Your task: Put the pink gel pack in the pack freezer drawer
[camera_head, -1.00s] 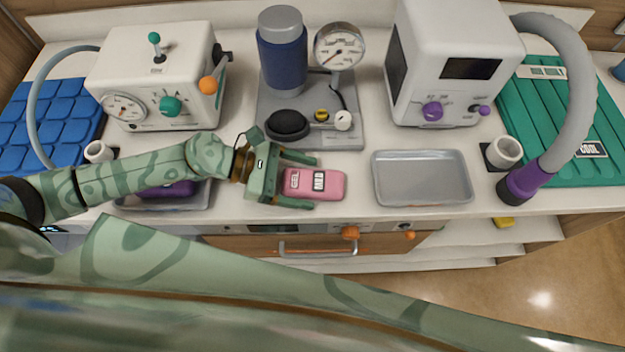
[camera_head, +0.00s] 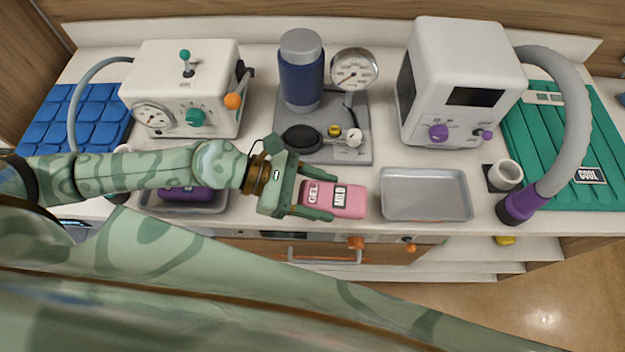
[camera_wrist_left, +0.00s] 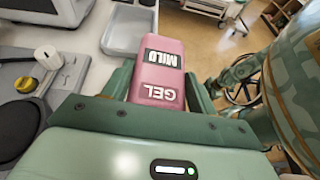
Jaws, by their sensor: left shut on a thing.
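The pink gel pack (camera_head: 349,200), labelled GEL and MILD, is between the fingers of my left gripper (camera_head: 318,199). The gripper is shut on it, near the front edge of the counter. The pack also shows in the left wrist view (camera_wrist_left: 158,70), sticking out past the fingers. My right gripper is not in view.
An empty grey tray (camera_head: 427,213) lies right of the pack. Another tray (camera_head: 213,209) with a purple pack (camera_head: 185,194) lies left, partly under my arm. A gauge unit (camera_head: 360,150) and a white machine (camera_head: 460,90) stand behind. A hose nozzle (camera_head: 522,204) is at right.

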